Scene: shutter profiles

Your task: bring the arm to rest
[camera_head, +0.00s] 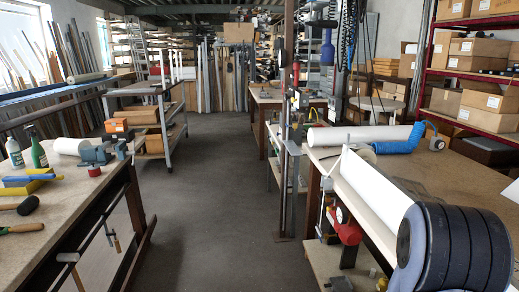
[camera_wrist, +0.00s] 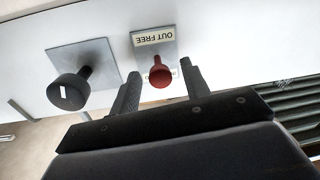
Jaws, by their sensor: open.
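My gripper (camera_wrist: 160,72) shows in the wrist view with its two dark fingers apart and nothing held. A red knob (camera_wrist: 160,74) on a small grey plate (camera_wrist: 153,50) appears between the fingertips; the fingers look clear of it, but I cannot tell the depth gap. The plate has a label (camera_wrist: 154,37) reading "OUT FREE", upside down in this view. A second label behind the knob is mostly hidden. My gripper is not seen in the head view.
A black knob (camera_wrist: 72,90) on a square plate (camera_wrist: 87,56) is left of the red one, on the same white panel (camera_wrist: 225,45). Dark slats (camera_wrist: 297,105) are at the right. In the head view, an open aisle (camera_head: 220,190) runs between a left workbench (camera_head: 75,205) and a right bench (camera_head: 450,175).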

